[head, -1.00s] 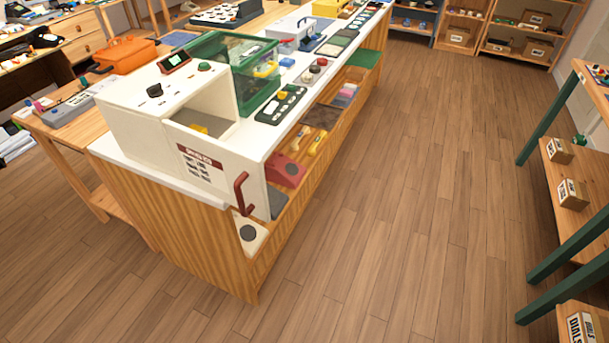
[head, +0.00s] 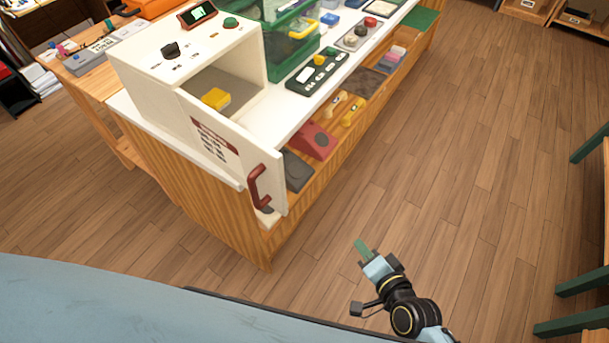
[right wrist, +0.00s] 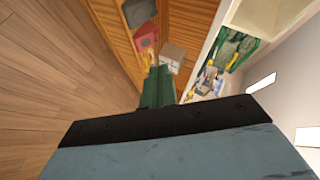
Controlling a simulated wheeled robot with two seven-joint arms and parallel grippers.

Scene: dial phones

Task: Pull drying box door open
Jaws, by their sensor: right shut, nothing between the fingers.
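The white drying box (head: 190,60) stands on the near end of the white-topped counter. Its door (head: 225,145) stands open, swung out past the counter's front edge, with a dark red handle (head: 259,187) at its outer end. A yellow block (head: 216,98) lies inside the box. My right gripper (head: 362,249) is shut and empty, over the floor to the right of the door and apart from the handle. Its green fingers (right wrist: 158,88) also show together in the right wrist view. My left gripper is not in view.
A green clear-sided case (head: 292,38) and a dark green panel (head: 318,72) are on the counter beyond the box. A red phone part (head: 316,142) sits on the shelf below. The wooden floor (head: 430,170) to the right is clear. Green table legs (head: 585,275) stand at the far right.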

